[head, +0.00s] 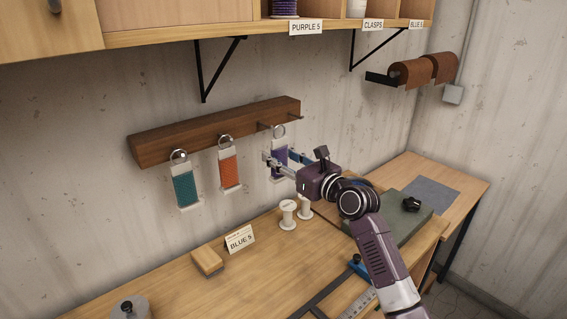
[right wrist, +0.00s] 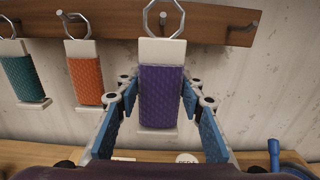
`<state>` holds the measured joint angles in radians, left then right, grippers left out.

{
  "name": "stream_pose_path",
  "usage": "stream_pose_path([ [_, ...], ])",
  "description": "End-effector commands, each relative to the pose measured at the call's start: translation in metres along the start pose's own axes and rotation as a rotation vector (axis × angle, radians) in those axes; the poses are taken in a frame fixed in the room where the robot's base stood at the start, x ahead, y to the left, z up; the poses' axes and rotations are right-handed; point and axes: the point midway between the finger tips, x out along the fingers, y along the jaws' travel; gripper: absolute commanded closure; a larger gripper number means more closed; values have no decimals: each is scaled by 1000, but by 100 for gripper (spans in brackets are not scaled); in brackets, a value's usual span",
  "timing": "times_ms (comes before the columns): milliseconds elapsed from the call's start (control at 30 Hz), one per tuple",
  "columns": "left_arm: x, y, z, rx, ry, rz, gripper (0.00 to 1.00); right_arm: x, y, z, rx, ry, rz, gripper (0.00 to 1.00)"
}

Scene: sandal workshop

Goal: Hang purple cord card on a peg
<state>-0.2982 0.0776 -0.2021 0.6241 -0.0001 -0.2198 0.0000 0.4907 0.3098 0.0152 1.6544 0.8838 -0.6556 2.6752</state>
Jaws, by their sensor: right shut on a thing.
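The purple cord card (head: 279,161) is white at top and bottom, wound with purple cord, with a metal ring on top. My right gripper (head: 285,158) is shut on it by its sides, and the card hangs upright before the wooden peg rail (head: 216,133). In the right wrist view the purple card (right wrist: 161,95) stands between the blue finger pads (right wrist: 160,103). A peg shows inside its ring there; I cannot tell whether the peg passes through it. My left gripper is not in view.
A teal card (head: 184,188) and an orange card (head: 230,170) hang on pegs to the left. A bare peg (head: 296,117) is at the rail's right end. White spools (head: 288,214), a "BLUE 5" sign (head: 240,240) and a wooden block (head: 207,261) stand on the bench below.

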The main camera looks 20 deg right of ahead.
Motion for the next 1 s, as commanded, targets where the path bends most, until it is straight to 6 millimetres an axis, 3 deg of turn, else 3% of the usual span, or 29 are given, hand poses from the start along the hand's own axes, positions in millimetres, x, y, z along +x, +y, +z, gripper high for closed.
stream_pose_path([
  [767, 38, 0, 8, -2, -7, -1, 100, 47, 0, -4, 0, -1, 0, 90],
  [1000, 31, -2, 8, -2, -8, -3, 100, 58, 1, -8, 2, 0, 0, 90],
])
